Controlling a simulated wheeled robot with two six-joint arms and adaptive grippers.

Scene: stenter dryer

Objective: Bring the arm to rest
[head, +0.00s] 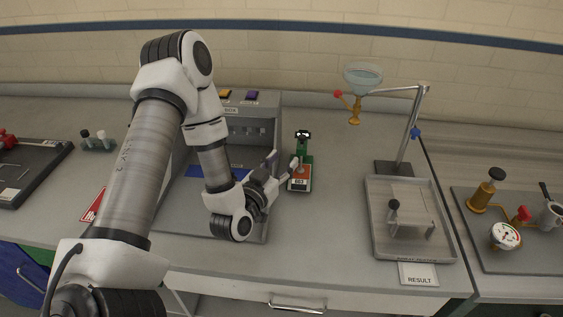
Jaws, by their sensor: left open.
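My left arm (150,165) comes in from the left and bends over the bench, large in the head view. Its gripper (283,161) is open, with nothing seen between its fingers. The fingers point away from me, in front of the grey box-like unit (262,128) and just left of a small green and orange device (301,175). I cannot tell whether a finger touches that device. The arm hides part of the grey unit and its blue surface (240,172). My right gripper is not in view.
A "RESULT" card (419,274) lies at the front. A gauge (505,236) sits far right. Bare bench lies between device and tray.

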